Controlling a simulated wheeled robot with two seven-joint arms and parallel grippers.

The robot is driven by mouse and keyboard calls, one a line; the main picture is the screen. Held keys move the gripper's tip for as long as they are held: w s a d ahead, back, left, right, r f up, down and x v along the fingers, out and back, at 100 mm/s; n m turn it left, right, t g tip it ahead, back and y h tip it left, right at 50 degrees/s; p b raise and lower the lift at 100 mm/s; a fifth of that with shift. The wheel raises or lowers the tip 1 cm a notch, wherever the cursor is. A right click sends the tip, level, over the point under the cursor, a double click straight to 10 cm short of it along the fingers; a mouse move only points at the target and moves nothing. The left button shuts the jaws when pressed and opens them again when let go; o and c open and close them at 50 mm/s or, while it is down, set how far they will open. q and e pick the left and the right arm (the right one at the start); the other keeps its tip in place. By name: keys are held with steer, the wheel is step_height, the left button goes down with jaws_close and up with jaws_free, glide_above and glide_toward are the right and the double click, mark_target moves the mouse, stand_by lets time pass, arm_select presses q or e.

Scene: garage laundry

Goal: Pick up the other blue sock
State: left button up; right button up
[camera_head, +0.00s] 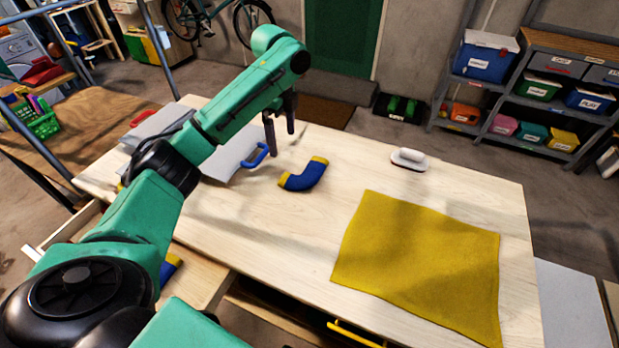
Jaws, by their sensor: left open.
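A blue sock (308,178) with yellow ends lies bent on the light wooden table (330,140). A second blue and yellow piece (170,266), maybe the other sock, shows low at the left in what looks like an open drawer (200,283); my left arm partly hides it. My left gripper (282,140) is open and empty, with its fingers pointing down above the table. In the picture it is just up and left of the sock on the table, apart from it. My right gripper is out of view.
A yellow cloth (420,260) lies flat at the table's right. A white iron-like object (409,159) stands near the far edge. A grey-white panel with a blue handle (256,156) lies left of the gripper. A shelf with bins (538,87) stands beyond the table.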

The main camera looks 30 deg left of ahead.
mark_target(286, 177)
arm_select(q)
step_height(286, 177, down, 14)
steer(key=p, duration=0.3)
steer(key=shift+s+f, duration=0.1)
steer(key=shift+s, duration=0.05)
steer(key=c, duration=1.4)
